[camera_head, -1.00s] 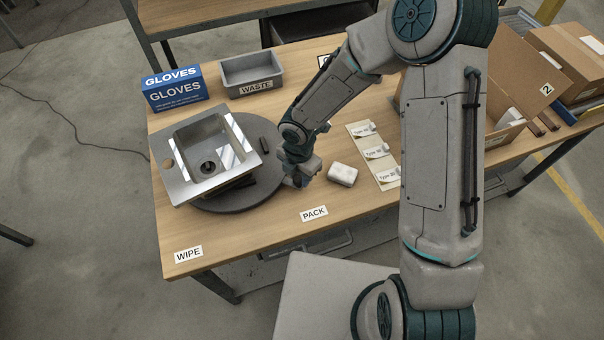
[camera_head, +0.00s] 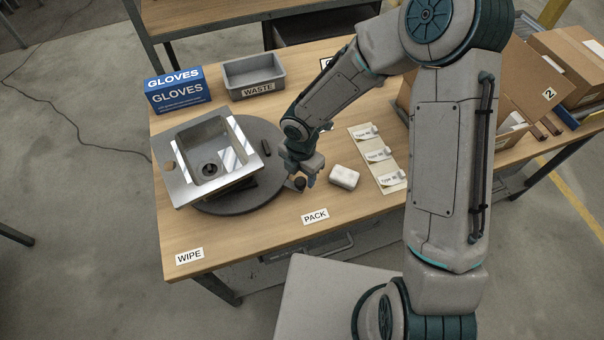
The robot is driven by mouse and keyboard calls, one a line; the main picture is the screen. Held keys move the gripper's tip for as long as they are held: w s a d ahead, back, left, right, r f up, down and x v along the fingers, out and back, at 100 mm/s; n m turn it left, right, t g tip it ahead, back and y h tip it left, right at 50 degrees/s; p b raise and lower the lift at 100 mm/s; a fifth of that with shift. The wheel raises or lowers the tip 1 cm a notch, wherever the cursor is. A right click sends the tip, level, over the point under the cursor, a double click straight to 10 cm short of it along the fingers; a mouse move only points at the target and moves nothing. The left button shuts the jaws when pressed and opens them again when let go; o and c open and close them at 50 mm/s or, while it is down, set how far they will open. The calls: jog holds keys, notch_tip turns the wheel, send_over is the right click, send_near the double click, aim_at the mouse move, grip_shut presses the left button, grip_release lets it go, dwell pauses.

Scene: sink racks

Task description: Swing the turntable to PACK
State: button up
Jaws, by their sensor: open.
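The turntable (camera_head: 233,203) is a dark grey disc at the left of the table. A steel sink (camera_head: 186,187) with a basin and a round hole lies on it, its edge overhanging the disc at the left. A small dark knob (camera_head: 297,184) shows at the disc's right edge. My gripper (camera_head: 305,180) is open and points down at that knob, beside the disc's right rim. The fingers partly hide the knob, and I cannot tell whether they touch it. The PACK label (camera_head: 315,216) lies on the table in front of my gripper. The WIPE label (camera_head: 189,256) is at the front left corner.
A white block (camera_head: 344,177) lies just right of my gripper, with a card of Type labels (camera_head: 377,155) beyond it. A blue GLOVES box (camera_head: 177,91) and a grey WASTE bin (camera_head: 254,77) stand behind the turntable. Cardboard boxes (camera_head: 568,58) are at the right.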

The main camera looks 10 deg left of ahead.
notch_tip(320, 180, up, 12)
jog(key=shift+r+p, duration=0.2)
jog(key=shift+p, duration=0.2)
dwell(0.3)
jog(key=s+d+r+m+t+h, duration=0.1)
jog(key=d+r+m, duration=0.4)
jog(key=d+m, duration=0.3)
jog(key=s+d+r+m+t+h, duration=0.1)
jog(key=d+r+m, duration=0.4)
jog(key=d+m, duration=0.25)
jog(key=s+d+r+m+t+y, duration=0.1)
jog(key=s+d+r+m, duration=0.5)
jog(key=m, duration=0.8)
jog(key=s+d+y, duration=0.1)
jog(key=s+d, duration=0.1)
jog(key=d, duration=0.1)
jog(key=shift+s+m+t, duration=0.3)
jog(key=shift+m+t, duration=0.05)
jog(key=shift+t, duration=0.05)
jog(key=c, duration=0.3)
jog(key=shift+a, duration=0.1)
jog(key=shift+c, duration=0.2)
